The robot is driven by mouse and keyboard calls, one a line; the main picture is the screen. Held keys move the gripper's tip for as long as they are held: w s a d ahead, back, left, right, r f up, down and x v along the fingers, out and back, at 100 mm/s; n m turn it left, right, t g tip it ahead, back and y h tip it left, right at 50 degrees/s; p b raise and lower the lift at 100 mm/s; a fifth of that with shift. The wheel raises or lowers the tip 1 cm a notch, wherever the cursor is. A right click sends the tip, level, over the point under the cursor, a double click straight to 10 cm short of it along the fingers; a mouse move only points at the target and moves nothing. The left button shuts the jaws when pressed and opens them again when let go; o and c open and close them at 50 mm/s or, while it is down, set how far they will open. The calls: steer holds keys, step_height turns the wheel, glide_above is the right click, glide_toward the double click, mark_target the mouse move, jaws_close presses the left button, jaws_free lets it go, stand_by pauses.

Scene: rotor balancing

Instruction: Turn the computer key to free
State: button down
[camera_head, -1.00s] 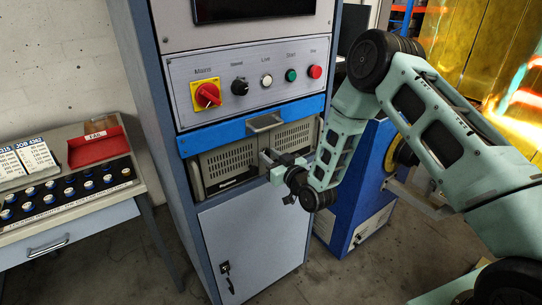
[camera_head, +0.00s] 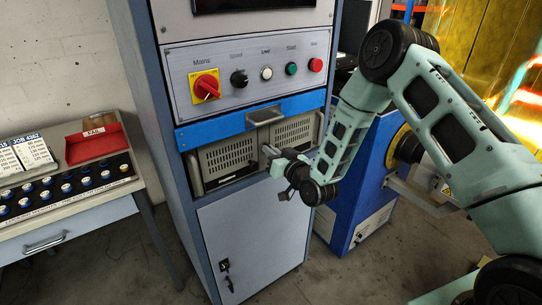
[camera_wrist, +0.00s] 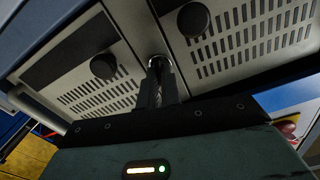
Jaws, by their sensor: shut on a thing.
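The industrial computer (camera_head: 228,158), a beige unit with slotted vent panels, sits in the cabinet below the blue flap. In the wrist view its front (camera_wrist: 95,75) fills the upper part, tilted. A round metal lock collar (camera_wrist: 158,61) sits between the two vented panels. My gripper (camera_wrist: 159,80) is shut on the computer key at this collar; its fingers hide most of the key. In the head view my gripper (camera_head: 270,152) reaches the middle of the computer's front from the right. The lock's marks and the key's exact angle cannot be read.
Above are a red mains switch (camera_head: 206,87), a black speed knob (camera_head: 239,79) and buttons. The blue flap (camera_head: 222,126) hangs just over my gripper. A grey lower door (camera_head: 257,235) holds another key (camera_head: 225,267). A weights bench (camera_head: 66,229) stands left.

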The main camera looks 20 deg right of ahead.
steer(key=shift+d+f+m+b, duration=0.1)
steer(key=shift+m+b, duration=1.55)
steer(key=shift+m, duration=2.2)
steer(key=shift+d+m+b, duration=0.1)
steer(key=shift+m+b, duration=1.55)
steer(key=shift+m, duration=2.2)
steer(key=c, duration=1.6)
jaws_free()
